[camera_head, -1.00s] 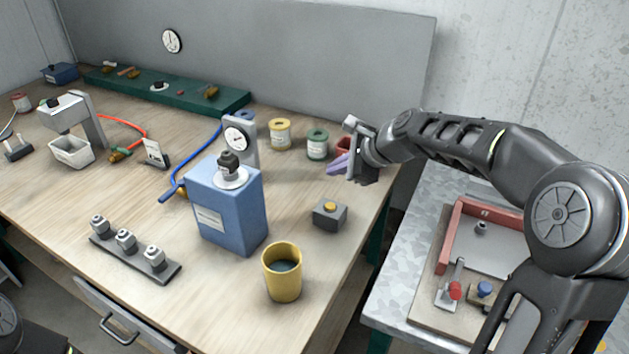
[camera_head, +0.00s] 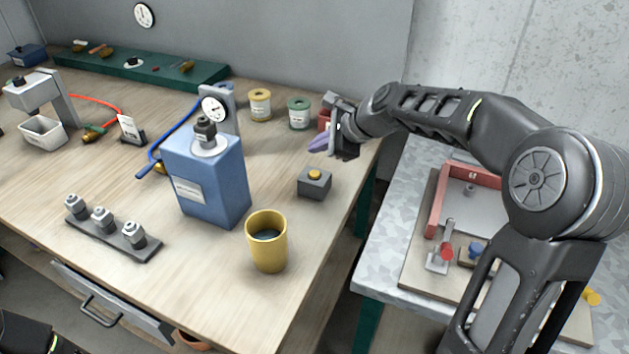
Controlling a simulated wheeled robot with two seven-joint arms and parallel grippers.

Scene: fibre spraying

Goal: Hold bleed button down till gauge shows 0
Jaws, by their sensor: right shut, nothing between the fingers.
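The bleed button is most likely the yellow button (camera_head: 314,174) on a small grey box (camera_head: 314,186) on the table, right of the blue tank (camera_head: 208,178). A white-faced gauge (camera_head: 214,109) stands on a grey post behind the tank; its needle is too small to read. My left gripper is not in view; a dark part of me shows at the bottom left corner.
A rack with several nozzles (camera_head: 110,230) lies at front left. Yellow (camera_head: 260,104) and green (camera_head: 299,113) spools stand behind the button box. A second metal table (camera_head: 389,236) is at the right.

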